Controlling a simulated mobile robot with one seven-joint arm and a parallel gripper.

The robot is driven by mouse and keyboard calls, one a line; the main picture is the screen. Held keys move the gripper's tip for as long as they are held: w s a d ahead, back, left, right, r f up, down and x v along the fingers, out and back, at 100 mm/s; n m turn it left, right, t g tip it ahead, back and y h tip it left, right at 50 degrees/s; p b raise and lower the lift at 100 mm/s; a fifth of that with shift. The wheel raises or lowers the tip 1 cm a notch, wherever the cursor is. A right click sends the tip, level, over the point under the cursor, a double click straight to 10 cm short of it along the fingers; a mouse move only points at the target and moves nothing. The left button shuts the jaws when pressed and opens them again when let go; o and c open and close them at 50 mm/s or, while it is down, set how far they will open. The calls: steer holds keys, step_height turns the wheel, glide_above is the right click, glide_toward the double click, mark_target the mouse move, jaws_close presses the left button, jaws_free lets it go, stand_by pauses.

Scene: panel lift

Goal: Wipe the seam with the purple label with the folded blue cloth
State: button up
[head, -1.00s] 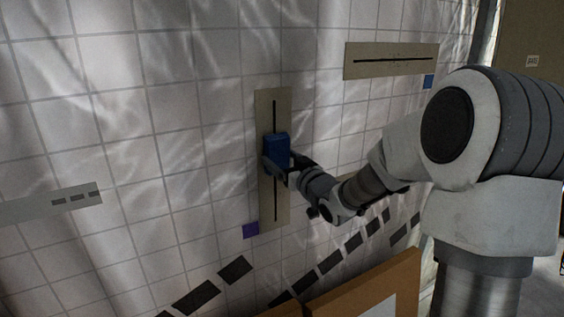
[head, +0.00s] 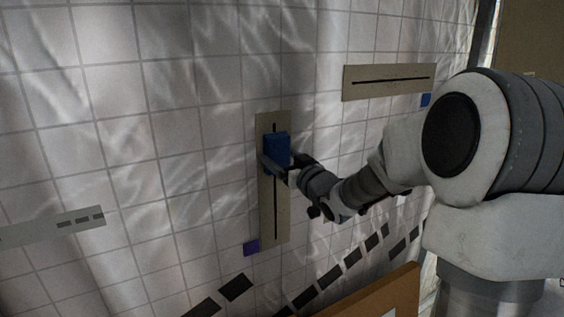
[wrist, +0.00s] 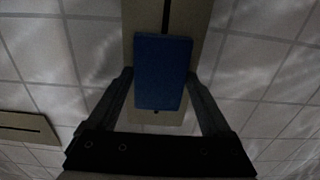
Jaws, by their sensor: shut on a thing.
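The seam with the purple label is a dark vertical line (head: 275,215) on a tall beige panel (head: 266,225) on the tiled wall. Its purple label (head: 251,248) sits at the panel's lower left. My gripper (head: 278,168) is shut on the folded blue cloth (head: 277,148), a block lying over the upper part of the seam. A short bit of seam shows above the cloth and a long stretch below. In the wrist view the cloth (wrist: 162,72) sits between my fingers and covers the seam's middle. I cannot tell how firmly it touches.
Another beige panel (head: 390,71) with a horizontal seam and a blue label (head: 425,100) is at the upper right. A grey strip (head: 50,229) with dark dashes is at the left. Dark dashes cross the lower wall. A brown board (head: 385,297) stands at the bottom right.

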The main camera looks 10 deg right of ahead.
steer(key=shift+f, duration=0.1)
step_height(320, 180, down, 21)
steer(key=b, duration=1.9)
steer(key=shift+b, duration=0.4)
steer(key=shift+r, duration=0.2)
glide_toward(275, 220)
steer(key=shift+w+r, duration=0.1)
steer(key=shift+w, duration=0.1)
stand_by(0.5)
steer(key=v, duration=0.3)
stand_by(0.5)
